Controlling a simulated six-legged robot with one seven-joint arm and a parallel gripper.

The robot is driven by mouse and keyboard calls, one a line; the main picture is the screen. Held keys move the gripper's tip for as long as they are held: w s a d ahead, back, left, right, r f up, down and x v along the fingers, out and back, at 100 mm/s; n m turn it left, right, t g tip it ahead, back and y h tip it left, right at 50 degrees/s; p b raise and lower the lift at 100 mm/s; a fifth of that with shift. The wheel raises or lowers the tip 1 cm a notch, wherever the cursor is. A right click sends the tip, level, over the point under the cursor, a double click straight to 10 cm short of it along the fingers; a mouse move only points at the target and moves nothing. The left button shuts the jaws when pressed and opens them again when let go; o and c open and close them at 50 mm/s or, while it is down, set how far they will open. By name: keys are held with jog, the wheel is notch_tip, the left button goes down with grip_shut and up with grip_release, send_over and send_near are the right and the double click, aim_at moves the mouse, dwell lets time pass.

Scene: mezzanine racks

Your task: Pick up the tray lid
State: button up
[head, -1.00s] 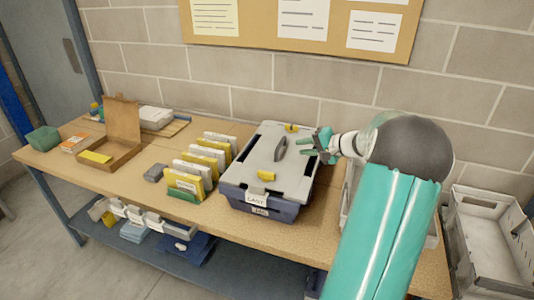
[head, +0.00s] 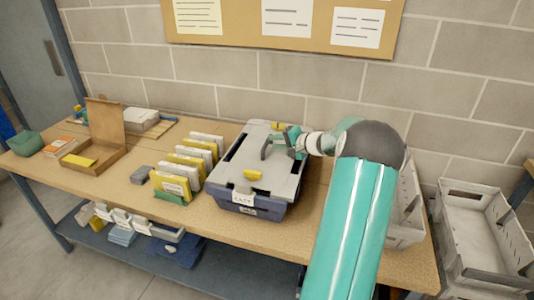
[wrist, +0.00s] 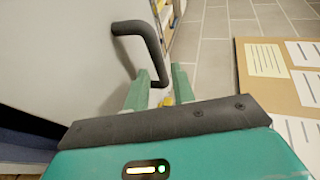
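The grey tray lid (head: 256,163) sits on a dark blue tray (head: 272,209) on the workbench. It has yellow latches front and back and a dark raised handle (head: 268,147). The tray front carries a white label. My gripper (head: 291,141) is at the handle, reaching in from the right. In the wrist view, the lid (wrist: 55,75) fills the left side, and the handle (wrist: 143,42) reaches toward the gap between my fingers (wrist: 160,85). The fingers are apart, and I see no firm contact with the handle.
Left of the tray stand yellow and white cards (head: 188,165) in a rack and an open cardboard box (head: 103,142). A grey bin (head: 405,215) sits close on the right, partly behind my arm. Another grey bin (head: 480,235) stands farther right. The wall is close behind.

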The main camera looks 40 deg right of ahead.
aim_at(267, 141)
jog(key=x, duration=0.5)
jog(key=shift+s+a+f, duration=0.1)
jog(key=shift+f, duration=0.05)
jog(key=shift+c, duration=0.3)
grip_shut()
